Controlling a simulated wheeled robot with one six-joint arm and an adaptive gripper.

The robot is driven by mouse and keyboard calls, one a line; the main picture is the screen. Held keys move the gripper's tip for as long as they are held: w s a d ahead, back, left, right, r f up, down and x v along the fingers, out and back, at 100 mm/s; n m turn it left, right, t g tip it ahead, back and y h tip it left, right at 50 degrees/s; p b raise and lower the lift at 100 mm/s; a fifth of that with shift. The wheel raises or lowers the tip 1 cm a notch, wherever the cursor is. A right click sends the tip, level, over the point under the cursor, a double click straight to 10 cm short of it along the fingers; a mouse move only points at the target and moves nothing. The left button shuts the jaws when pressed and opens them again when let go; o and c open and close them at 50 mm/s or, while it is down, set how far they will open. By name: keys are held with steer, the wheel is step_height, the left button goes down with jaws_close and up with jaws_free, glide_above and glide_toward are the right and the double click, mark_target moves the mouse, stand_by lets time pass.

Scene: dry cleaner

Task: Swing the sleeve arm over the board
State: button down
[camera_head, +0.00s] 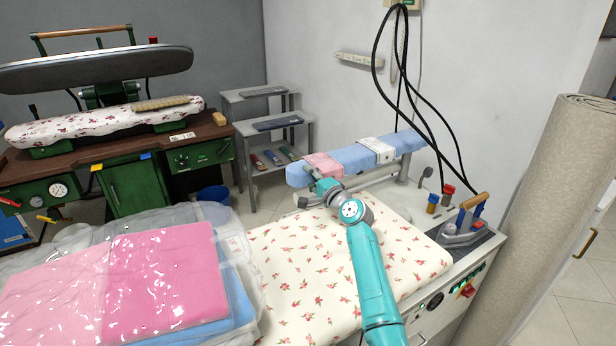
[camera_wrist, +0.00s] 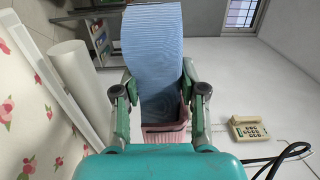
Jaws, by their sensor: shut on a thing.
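The sleeve arm (camera_head: 352,157) is a long light-blue padded bar with a pink cloth (camera_head: 323,165) near its left end and a white band (camera_head: 379,150) further right. It stands raised along the back of the board (camera_head: 300,262), which has a cream cover with red flowers. My gripper (camera_head: 320,184) is at the sleeve arm's left end, by the pink cloth. In the wrist view the fingers of my gripper (camera_wrist: 160,82) lie on both sides of the blue padding (camera_wrist: 152,48), shut on it. The exact finger contact is partly hidden.
A pink folded stack in clear plastic (camera_head: 165,275) covers the board's left side. An iron (camera_head: 463,222) stands at the right end, with black cables (camera_head: 400,70) hanging behind. A rolled carpet (camera_head: 545,210) stands right. A green press (camera_head: 130,180) is back left.

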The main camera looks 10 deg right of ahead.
steer(key=s+d+n+g+y, duration=0.5)
steer(key=s+d+y, duration=0.3)
steer(key=s+d, duration=0.9)
steer(key=s+n, duration=0.1)
steer(key=s, duration=0.3)
steer(key=shift+g, duration=0.3)
steer(key=shift+d+f, duration=0.15)
steer(key=shift+d, duration=0.05)
steer(key=c, duration=1)
jaws_free()
steer(key=shift+s, duration=0.1)
steer(key=o, duration=0.4)
steer(key=shift+s+d, duration=0.1)
steer(key=shift+d, duration=0.1)
steer(key=shift+c, duration=0.2)
steer(key=shift+a, duration=0.1)
